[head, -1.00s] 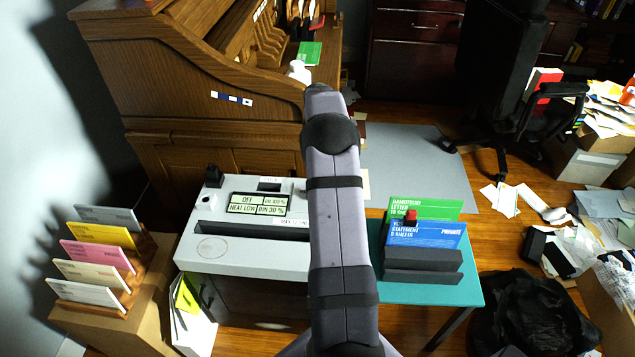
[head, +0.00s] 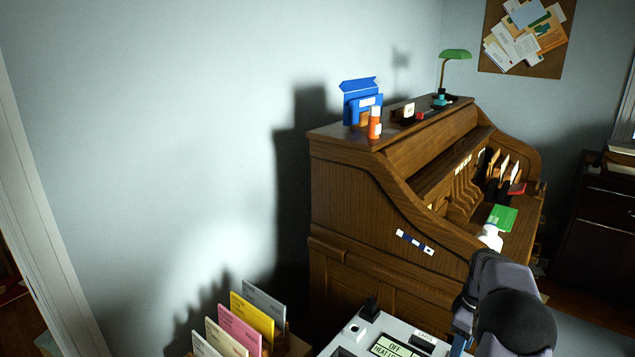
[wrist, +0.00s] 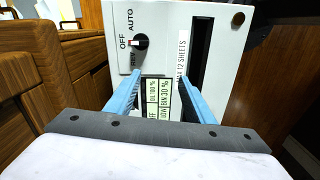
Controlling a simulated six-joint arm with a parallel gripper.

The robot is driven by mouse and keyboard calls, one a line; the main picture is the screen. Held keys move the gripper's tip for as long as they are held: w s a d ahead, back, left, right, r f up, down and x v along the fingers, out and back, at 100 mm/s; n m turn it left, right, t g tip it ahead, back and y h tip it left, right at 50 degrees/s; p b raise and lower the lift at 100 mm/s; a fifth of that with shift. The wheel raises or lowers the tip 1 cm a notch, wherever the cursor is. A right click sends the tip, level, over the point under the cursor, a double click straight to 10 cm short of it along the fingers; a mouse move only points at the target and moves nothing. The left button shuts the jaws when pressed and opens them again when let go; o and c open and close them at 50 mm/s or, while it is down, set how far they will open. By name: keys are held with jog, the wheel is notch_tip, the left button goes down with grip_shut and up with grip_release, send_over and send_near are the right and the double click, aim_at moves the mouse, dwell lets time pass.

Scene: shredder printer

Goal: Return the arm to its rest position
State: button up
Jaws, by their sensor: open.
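My gripper (wrist: 160,100) shows in the wrist view with its two blue fingers apart and nothing between them. It faces the grey shredder (wrist: 225,65), whose label panel shows between the fingers and whose black knob (wrist: 140,42) stands just beyond. How far the fingertips are from the shredder top I cannot tell. In the head view my arm is at the lower right, with a blue finger (head: 460,345) partly showing next to the shredder (head: 345,335). The rest of the gripper is hidden or out of frame there.
A wooden rolltop desk (head: 345,210) stands right behind the shredder. A white bottle (head: 490,237) and a green booklet (head: 502,218) are on it. A rack of coloured envelopes (head: 240,325) stands left of the shredder. The wall side at left is free.

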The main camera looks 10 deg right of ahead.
jog(key=s+a+r+m, duration=0.1)
jog(key=s+a+r, duration=0.1)
jog(key=a, duration=0.4)
jog(key=s+a+r+m, duration=0.1)
jog(key=s+a, duration=0.1)
jog(key=a, duration=0.4)
jog(key=s+a+f+m, duration=0.1)
jog(key=s+a+m, duration=0.4)
jog(key=s+a, duration=1.1)
notch_tip(320, 180, up, 13)
jog(key=s+d+p, duration=0.1)
jog(key=s+p, duration=0.1)
jog(key=p, duration=1.1)
jog(key=shift+d+m, duration=0.2)
jog(key=shift+m, duration=0.1)
jog(key=shift+s+f, duration=0.1)
jog(key=shift+f, duration=0.05)
